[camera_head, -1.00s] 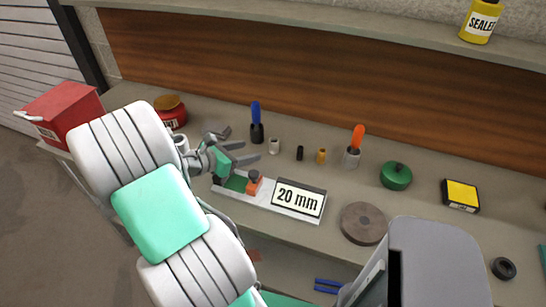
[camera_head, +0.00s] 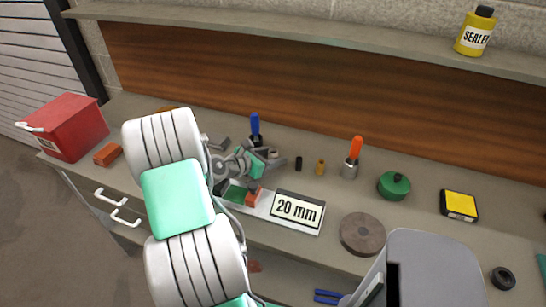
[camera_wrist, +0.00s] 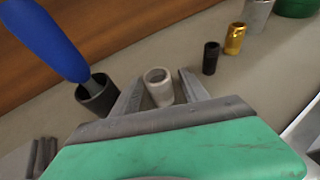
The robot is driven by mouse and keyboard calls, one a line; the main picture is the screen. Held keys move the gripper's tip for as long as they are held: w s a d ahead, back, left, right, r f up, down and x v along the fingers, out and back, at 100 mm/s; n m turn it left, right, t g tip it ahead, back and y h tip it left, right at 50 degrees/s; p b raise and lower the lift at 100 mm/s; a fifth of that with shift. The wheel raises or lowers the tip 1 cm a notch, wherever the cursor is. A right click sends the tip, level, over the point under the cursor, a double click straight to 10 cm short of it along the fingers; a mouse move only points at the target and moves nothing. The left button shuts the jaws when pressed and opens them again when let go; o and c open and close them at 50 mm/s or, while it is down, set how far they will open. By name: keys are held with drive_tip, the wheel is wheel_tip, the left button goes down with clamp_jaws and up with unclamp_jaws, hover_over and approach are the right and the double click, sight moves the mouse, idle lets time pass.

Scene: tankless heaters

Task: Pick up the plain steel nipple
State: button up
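The plain steel nipple (camera_wrist: 158,88) is a short pale grey tube standing upright on the bench. In the wrist view it stands between the two fingers of my gripper (camera_wrist: 160,78), with gaps visible on both sides. My gripper is open and holds nothing. In the head view my gripper (camera_head: 272,158) is low over the bench at the nipple's place, and the nipple is largely lost among the fingers. A black nipple (camera_wrist: 211,57) and a brass nipple (camera_wrist: 235,38) stand to the right, apart from the fingers.
A blue-handled tool in a dark cup (camera_wrist: 98,97) stands close beside the left finger. An orange-handled tool in a steel cup (camera_head: 349,169) stands beyond the brass nipple. The 20 mm tray (camera_head: 297,212) lies in front. A green container (camera_head: 394,186) is farther right.

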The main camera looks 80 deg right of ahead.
clamp_jaws()
idle(0.3)
idle(0.3)
